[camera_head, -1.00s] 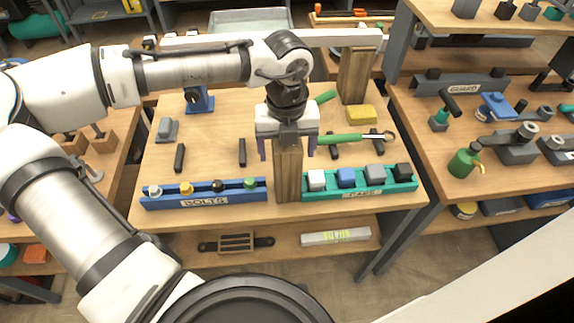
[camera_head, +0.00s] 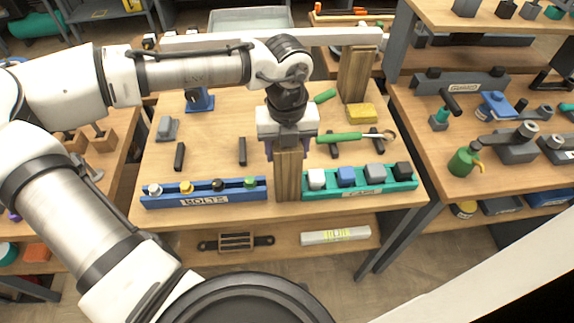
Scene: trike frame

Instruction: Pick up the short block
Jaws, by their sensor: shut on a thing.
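The short block (camera_head: 288,178) is a brown wooden post standing upright at the front middle of the workbench. It stands between the blue bolts rack and the green caps rack. My gripper (camera_head: 288,149) points down over its top, with a purple finger on each side, shut on the block. The block's base appears to rest at the table's front edge. The top of the block is partly hidden by my gripper.
The blue bolts rack (camera_head: 163,200) is close on the left and the green caps rack (camera_head: 318,192) close on the right. A green-handled tool (camera_head: 340,137) lies just behind. A taller wooden post (camera_head: 352,80) stands under a long pale beam (camera_head: 340,37) at the back.

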